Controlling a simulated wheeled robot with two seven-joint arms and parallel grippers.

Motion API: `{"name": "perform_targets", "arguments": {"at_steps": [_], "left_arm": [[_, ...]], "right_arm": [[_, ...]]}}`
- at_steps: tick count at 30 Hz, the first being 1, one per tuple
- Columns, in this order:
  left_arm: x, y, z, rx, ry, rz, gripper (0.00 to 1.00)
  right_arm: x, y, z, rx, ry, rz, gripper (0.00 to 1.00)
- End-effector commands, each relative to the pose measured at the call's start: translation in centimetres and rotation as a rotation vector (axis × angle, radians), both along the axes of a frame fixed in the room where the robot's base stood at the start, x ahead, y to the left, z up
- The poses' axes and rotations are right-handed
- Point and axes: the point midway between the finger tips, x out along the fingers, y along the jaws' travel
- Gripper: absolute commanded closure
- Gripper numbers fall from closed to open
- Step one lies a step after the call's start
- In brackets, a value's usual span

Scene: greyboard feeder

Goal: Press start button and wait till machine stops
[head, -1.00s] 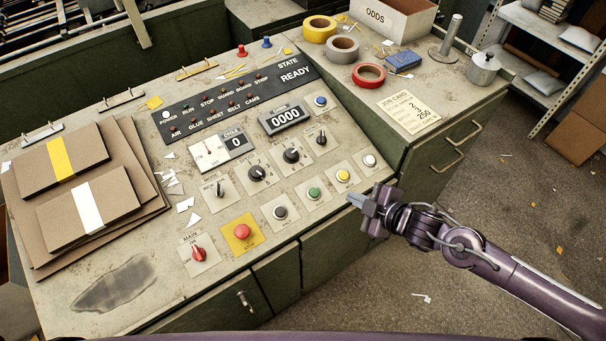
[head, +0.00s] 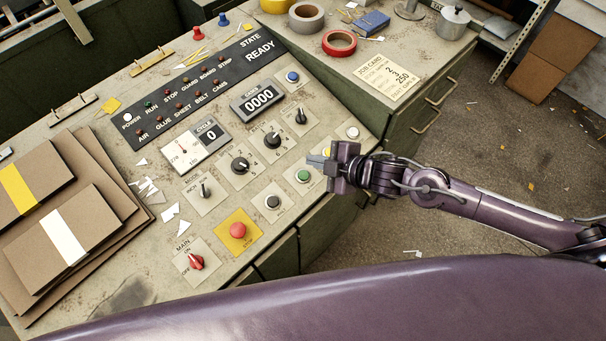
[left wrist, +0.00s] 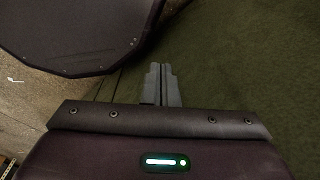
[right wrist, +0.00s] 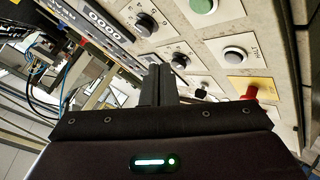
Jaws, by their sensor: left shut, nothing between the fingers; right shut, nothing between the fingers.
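The control panel (head: 214,190) shows READY, a cycle counter (head: 211,134) at 0 and a card counter (head: 259,98) at 0000. The green button is at the top of the right wrist view (right wrist: 203,5). My right gripper (head: 316,161) is shut and empty, its tips just above the green button in the head view; I see no contact. My left gripper (left wrist: 161,78) is shut and empty, facing a green surface, outside the head view.
The yellow stop plate with its red button (head: 238,230) and the red main switch (head: 195,262) are at the panel's front. A selector knob (head: 272,140) stands behind the button row. Stacked boards (head: 100,185) lie at left; tape rolls (head: 339,41) lie at back right.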

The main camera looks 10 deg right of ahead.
Motion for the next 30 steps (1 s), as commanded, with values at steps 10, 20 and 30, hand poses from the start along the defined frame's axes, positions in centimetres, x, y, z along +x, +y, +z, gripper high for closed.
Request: {"name": "perform_targets", "arguments": {"at_steps": [10, 20, 30], "left_arm": [[-0.2, 0.1, -5.3, 0.002, 0.004, -0.001, 1.0], [-0.2, 0.1, -7.0, 0.002, 0.005, -0.001, 1.0], [-0.2, 0.1, -6.9, 0.001, 0.005, -0.002, 1.0]], "right_arm": [[0.9, 0.6, -5.3, 0.001, 0.001, -0.001, 1.0], [1.6, 1.0, -7.5, 0.0, -0.001, -0.001, 1.0], [1.6, 1.0, -7.4, 0.0, 0.0, 0.0, 1.0]]}}
